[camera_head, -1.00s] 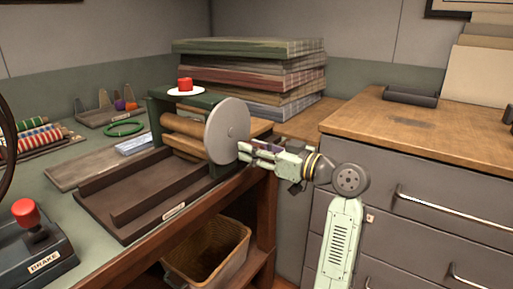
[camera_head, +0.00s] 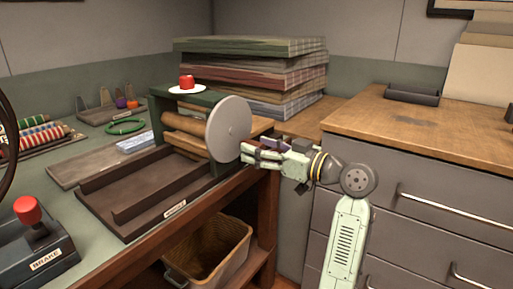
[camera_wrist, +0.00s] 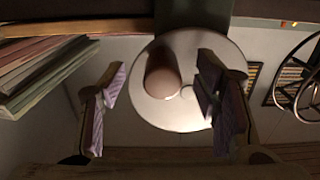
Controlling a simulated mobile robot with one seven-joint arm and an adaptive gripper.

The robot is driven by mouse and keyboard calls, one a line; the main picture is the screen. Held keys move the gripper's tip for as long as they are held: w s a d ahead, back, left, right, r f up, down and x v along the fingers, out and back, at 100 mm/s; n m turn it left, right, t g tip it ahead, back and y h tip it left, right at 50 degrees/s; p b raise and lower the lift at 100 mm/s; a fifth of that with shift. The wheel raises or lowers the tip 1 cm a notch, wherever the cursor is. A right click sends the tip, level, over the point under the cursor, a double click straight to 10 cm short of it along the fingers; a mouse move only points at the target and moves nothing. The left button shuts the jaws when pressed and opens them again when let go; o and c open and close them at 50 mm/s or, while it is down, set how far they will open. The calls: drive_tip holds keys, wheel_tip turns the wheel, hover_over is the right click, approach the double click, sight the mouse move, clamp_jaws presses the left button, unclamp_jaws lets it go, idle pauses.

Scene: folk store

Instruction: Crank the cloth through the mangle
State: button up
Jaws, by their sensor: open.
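The mangle has a dark green frame (camera_head: 184,98), wooden rollers (camera_head: 186,124) and a pale round crank disc (camera_head: 229,129) on its right side. In the wrist view the disc (camera_wrist: 197,57) faces me, with a brown rounded crank handle (camera_wrist: 163,82) standing out from it. My gripper (camera_head: 245,153) is at the disc's right edge. In the wrist view its open fingers (camera_wrist: 162,100) stand on either side of the handle, with gaps showing; the depth between them is unclear. A folded pale blue cloth (camera_head: 136,142) seems to lie on the board left of the rollers.
A brown tray (camera_head: 122,212) extends in front of the mangle. A brake lever with a red knob (camera_head: 27,210) is at lower left. Folded plaid cloths (camera_head: 250,47) are stacked behind. A basket (camera_head: 235,262) sits below; a drawer cabinet (camera_head: 420,180) stands right.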

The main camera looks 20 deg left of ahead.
drive_tip(key=v, duration=0.7)
drive_tip(key=shift+s+d, duration=0.15)
drive_tip(key=shift+d, duration=0.2)
idle(0.4)
